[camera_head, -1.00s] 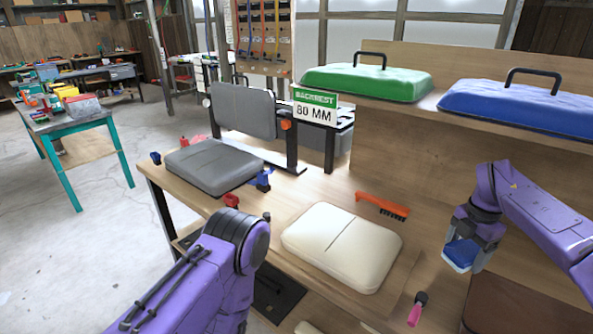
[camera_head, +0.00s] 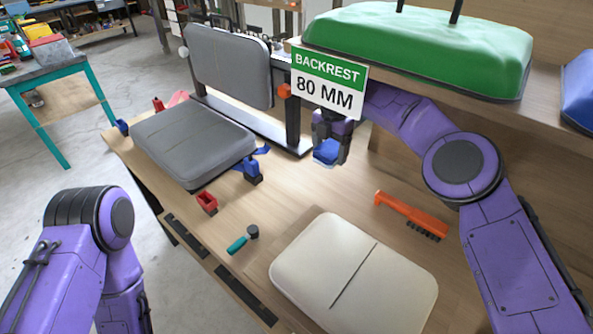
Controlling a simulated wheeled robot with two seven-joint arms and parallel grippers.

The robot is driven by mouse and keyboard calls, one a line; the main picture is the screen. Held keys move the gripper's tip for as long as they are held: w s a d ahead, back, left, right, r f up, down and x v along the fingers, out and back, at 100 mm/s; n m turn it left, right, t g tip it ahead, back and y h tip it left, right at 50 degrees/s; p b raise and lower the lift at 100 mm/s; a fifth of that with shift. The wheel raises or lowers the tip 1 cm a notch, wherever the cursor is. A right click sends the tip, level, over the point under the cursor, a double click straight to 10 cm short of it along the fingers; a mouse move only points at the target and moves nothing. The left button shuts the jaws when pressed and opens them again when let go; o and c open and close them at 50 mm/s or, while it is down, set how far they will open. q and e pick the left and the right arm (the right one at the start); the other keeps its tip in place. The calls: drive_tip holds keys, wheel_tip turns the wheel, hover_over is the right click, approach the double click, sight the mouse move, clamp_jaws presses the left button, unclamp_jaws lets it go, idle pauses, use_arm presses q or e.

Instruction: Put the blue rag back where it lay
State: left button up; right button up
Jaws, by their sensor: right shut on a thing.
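The blue rag (camera_head: 326,151) is a small blue folded pad in the jaws of my right gripper (camera_head: 331,142). My right gripper is shut on it, in front of the backrest stand's post and just below the "BACKREST 80 MM" sign (camera_head: 328,82). The sign and my arm partly cover the gripper's upper part. I cannot tell whether the rag touches the wooden bench (camera_head: 310,190) or hangs just above it. My left arm shows at the lower left, but its gripper is out of view.
A grey seat pad (camera_head: 193,143) and an upright grey backrest (camera_head: 230,68) are at left. A cream pad (camera_head: 350,280) lies in front, an orange brush (camera_head: 405,212) to its right. A teal-handled tool (camera_head: 240,242), red clamp (camera_head: 207,202) and blue clamp (camera_head: 252,172) are nearby.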

sight(323, 183)
drive_tip(key=shift+a, duration=0.1)
drive_tip(key=f, duration=0.3)
drive_tip(key=f+p, duration=0.1)
drive_tip(key=f, duration=0.2)
drive_tip(key=a+f+p, duration=0.1)
drive_tip(key=f, duration=0.2)
drive_tip(key=shift+f, duration=0.15)
drive_tip(key=shift+d+f, duration=0.15)
drive_tip(key=shift+f, duration=0.05)
drive_tip(key=shift+f+b, duration=0.2)
drive_tip(key=shift+b, duration=0.1)
drive_tip(key=o, duration=1)
drive_tip(key=shift+r, duration=0.1)
drive_tip(key=shift+r, duration=0.15)
drive_tip(key=shift+w+r, duration=0.1)
drive_tip(key=shift+r, duration=0.15)
wheel_tip(323, 183, up, 6)
drive_tip(key=shift+r+b, duration=0.1)
drive_tip(key=shift+b, duration=0.5)
drive_tip(key=shift+r, duration=0.4)
